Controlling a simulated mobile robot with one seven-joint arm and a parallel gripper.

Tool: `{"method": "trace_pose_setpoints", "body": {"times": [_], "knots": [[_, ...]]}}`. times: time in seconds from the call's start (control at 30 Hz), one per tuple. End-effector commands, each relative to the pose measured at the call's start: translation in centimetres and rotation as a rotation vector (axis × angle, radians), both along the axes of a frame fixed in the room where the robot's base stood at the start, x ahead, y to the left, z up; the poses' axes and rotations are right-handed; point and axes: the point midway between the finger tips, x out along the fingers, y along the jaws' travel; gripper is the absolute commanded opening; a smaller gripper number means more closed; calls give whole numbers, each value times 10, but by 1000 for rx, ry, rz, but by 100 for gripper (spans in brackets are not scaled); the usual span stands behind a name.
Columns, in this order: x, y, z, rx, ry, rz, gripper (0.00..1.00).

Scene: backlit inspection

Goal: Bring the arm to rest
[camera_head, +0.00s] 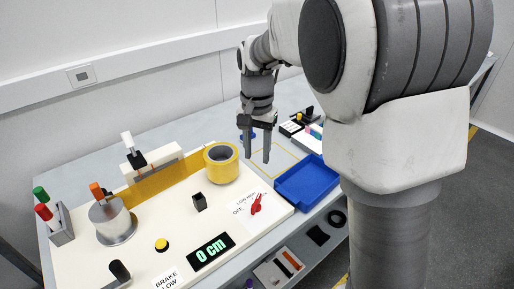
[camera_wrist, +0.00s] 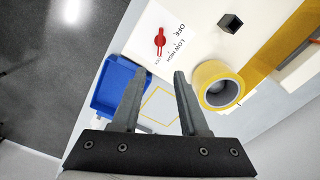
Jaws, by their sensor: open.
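My gripper (camera_head: 257,151) is open and empty, pointing down above the table, right of the yellow tape roll (camera_head: 221,162). In the wrist view my gripper (camera_wrist: 157,88) shows two spread fingers with nothing between them but the table surface and a yellow outline below. My arm reaches across from the upper right in the head view and hides part of the table's right end.
A marker rack (camera_head: 61,224) stands far left. Small items sit behind my gripper.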

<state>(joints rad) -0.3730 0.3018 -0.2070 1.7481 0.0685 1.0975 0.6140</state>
Motion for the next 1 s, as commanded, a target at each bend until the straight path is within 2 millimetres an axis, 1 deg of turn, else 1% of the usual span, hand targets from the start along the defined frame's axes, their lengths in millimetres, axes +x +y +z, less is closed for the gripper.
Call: {"method": "trace_pose_setpoints", "body": {"times": [0.1,0.5,0.63,0.77,0.9,1.0], "knots": [[0,0,4,0,0,0,44],[0,0,4,0,0,0,44],[-6,-4,11,9,-13,9,44],[-23,-16,30,29,-54,44,44],[-51,-33,53,48,-117,103,44],[-72,-43,66,53,-165,147,44]]}}
